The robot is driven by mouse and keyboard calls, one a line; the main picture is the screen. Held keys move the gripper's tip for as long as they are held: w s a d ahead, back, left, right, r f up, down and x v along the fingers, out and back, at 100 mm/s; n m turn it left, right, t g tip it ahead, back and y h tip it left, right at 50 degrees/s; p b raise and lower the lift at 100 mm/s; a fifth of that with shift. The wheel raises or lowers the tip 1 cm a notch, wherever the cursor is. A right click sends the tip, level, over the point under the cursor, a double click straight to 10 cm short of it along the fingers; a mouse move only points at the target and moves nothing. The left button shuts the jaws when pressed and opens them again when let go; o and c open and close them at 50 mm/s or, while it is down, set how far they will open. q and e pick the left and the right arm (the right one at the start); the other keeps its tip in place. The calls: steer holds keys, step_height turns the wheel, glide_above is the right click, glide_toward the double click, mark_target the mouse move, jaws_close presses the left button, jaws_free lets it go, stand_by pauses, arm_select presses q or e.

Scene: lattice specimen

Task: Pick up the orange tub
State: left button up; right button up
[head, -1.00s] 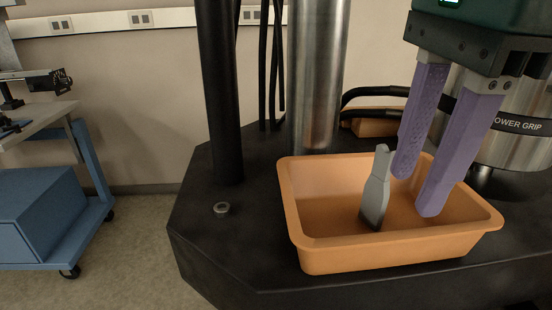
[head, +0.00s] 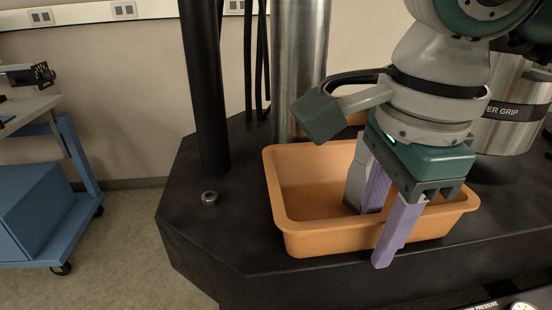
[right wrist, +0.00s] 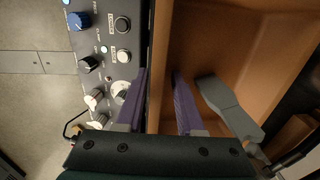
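The orange tub (head: 300,236) stands on the dark machine base, with a grey flat-necked piece (head: 356,180) leaning inside it. The tub (right wrist: 205,50) and the grey piece (right wrist: 232,108) also show in the right wrist view. My right gripper (head: 377,236) points down over the tub's front wall, one purple finger inside and the other outside. In the right wrist view the wall runs between the spread fingers (right wrist: 159,78), with small gaps seen on both sides. The gripper hides part of the tub's right half and the grey piece. My left gripper is not in view.
A steel column (head: 300,70) and a black post (head: 205,90) rise behind and left of the tub. A steel cylinder (head: 508,112) stands at right. A control panel with knobs (right wrist: 103,50) lies just outside the front wall. The base's left part is clear apart from a bolt (head: 209,198).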

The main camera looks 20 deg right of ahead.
jaws_close()
stand_by(1.2)
